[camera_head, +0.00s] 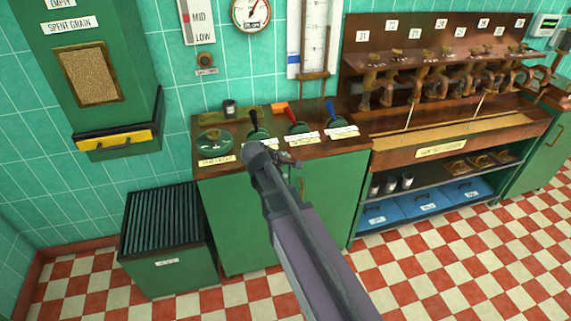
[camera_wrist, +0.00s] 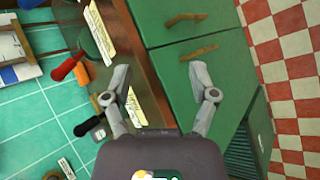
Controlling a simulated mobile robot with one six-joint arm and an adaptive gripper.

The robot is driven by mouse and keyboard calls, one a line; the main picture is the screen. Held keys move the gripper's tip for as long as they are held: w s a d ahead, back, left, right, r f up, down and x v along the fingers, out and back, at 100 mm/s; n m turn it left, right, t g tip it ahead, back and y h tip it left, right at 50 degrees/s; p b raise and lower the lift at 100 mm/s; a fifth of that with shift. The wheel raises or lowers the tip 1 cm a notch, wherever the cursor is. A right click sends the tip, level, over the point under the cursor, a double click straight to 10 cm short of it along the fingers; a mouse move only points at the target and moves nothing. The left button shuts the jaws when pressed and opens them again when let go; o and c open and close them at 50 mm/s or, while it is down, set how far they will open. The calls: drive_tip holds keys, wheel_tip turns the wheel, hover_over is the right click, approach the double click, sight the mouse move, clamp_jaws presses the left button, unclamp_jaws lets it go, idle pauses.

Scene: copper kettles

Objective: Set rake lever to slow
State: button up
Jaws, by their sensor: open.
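Three levers stand in a row on the wooden counter top (camera_head: 350,142): a black-handled one (camera_head: 254,119), a red-handled one (camera_head: 289,113) and a blue-handled one (camera_head: 330,107). Each has a white label in front, too small to read, so I cannot tell which is the rake lever. My gripper (camera_head: 289,161) is at the counter's front edge, just in front of the black lever. In the wrist view my gripper (camera_wrist: 158,75) is open with nothing between its fingers. The red handle (camera_wrist: 68,68) and black handle (camera_wrist: 84,129) lie left of it; the left finger hides the black lever's base.
Green cabinet doors (camera_head: 325,190) are below the counter. A rack of copper taps (camera_head: 430,80) is at right. The checkered floor (camera_head: 440,270) in front is clear.

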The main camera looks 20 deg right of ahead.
drive_tip(key=shift+s, duration=0.1)
drive_tip(key=c, duration=0.5)
drive_tip(key=shift+s+f, duration=0.2)
drive_tip(key=shift+s, duration=0.05)
drive_tip(key=c, duration=0.4)
drive_tip(key=s+f+m+g+y, duration=0.1)
drive_tip(key=s+m, duration=0.1)
drive_tip(key=s+f+m+g+y, duration=0.1)
drive_tip(key=s+m, duration=0.1)
drive_tip(key=s, duration=0.1)
drive_tip(key=s+f+m+g+y, duration=0.1)
drive_tip(key=s+m, duration=0.1)
drive_tip(key=s, duration=0.1)
drive_tip(key=shift+s+a+f+y, duration=0.25)
drive_tip(key=shift+a+f+y, duration=0.05)
drive_tip(key=shift+a, duration=0.05)
clamp_jaws()
drive_tip(key=s+a+f+m+g+y, duration=0.1)
drive_tip(key=s+a+m+g+y, duration=0.1)
drive_tip(key=s+m, duration=0.3)
drive_tip(key=shift+s+a+f+y, duration=0.2)
drive_tip(key=shift+s+a+y, duration=0.35)
drive_tip(key=shift+s+y, duration=0.5)
drive_tip(key=shift+s, duration=0.25)
